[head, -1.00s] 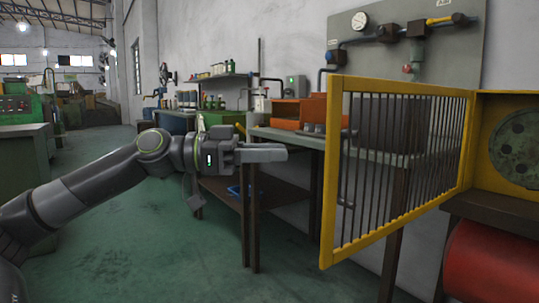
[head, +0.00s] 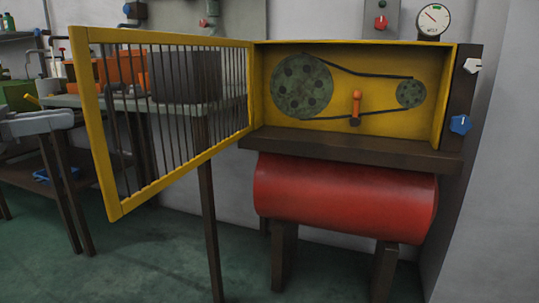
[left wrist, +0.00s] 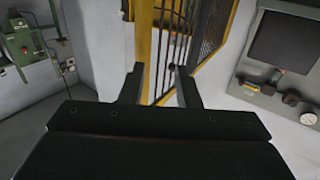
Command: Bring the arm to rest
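My left gripper (head: 62,120) shows at the left edge of the head view, with most of its arm out of frame. In the left wrist view its two fingers (left wrist: 159,85) stand apart with nothing between them. Beyond the fingers is the yellow barred guard door (left wrist: 150,50), which in the head view (head: 85,120) stands swung open from the yellow machine housing (head: 425,135). I see no contact between gripper and door. My right gripper is not in view.
The housing holds belt pulleys (head: 302,88) and an orange-handled lever (head: 356,103). A red cylinder (head: 345,195) lies below it. A bench with orange boxes (head: 122,70) stands behind the door. Green floor (head: 150,260) in front is clear.

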